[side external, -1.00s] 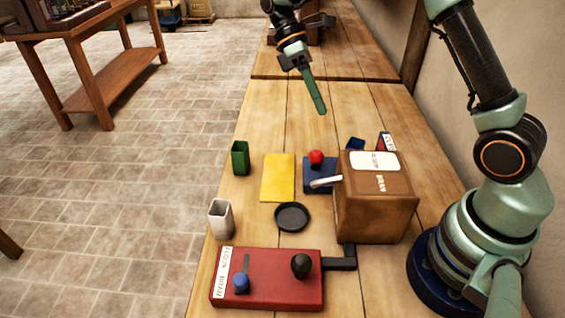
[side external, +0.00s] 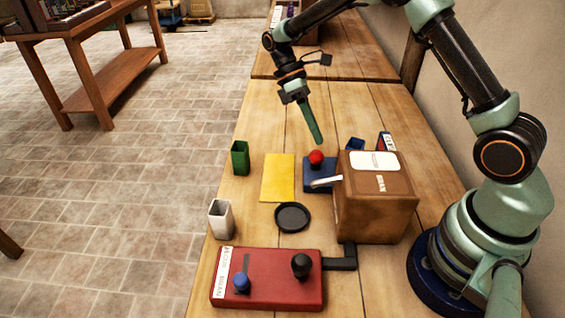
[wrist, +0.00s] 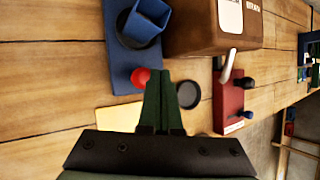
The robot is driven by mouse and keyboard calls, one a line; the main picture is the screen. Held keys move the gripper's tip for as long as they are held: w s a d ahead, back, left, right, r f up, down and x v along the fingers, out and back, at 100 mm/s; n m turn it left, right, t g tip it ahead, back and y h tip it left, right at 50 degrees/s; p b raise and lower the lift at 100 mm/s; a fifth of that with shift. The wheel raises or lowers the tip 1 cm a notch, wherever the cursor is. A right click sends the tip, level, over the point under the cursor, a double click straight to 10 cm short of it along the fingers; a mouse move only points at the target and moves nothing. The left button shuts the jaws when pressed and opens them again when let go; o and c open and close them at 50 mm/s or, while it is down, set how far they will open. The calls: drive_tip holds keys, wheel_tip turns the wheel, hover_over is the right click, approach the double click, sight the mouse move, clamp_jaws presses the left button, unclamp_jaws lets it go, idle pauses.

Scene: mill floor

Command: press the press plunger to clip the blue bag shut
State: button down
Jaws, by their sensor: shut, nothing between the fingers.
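The press plunger has a red ball top (side external: 316,157) and stands on a blue base (side external: 313,185). In the wrist view the red ball (wrist: 140,77) is just left of my fingertips, beside the blue base (wrist: 118,47). The blue bag (side external: 355,144) looks like a small open-topped blue holder at the far end of the base, partly hidden by the brown box. It also shows in the wrist view (wrist: 146,24). My gripper (side external: 319,141) is shut and empty, pointing down with its tips a little above the red ball. I cannot tell the exact gap.
The brown box (side external: 374,212) with a white lever (side external: 325,182) stands close to the plunger. A yellow sheet (side external: 278,178), green cup (side external: 240,158), white cup (side external: 221,219), black dish (side external: 292,217) and red panel (side external: 267,293) with knobs lie nearby.

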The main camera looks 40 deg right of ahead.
sight(319, 154)
drive_tip(key=shift+f, duration=0.55)
drive_tip(key=shift+f, duration=0.2)
idle(1.6)
drive_tip(key=shift+f, duration=0.25)
drive_tip(key=shift+f, duration=0.9)
idle(1.1)
drive_tip(key=shift+r, duration=1.35)
drive_tip(key=shift+r, duration=2.5)
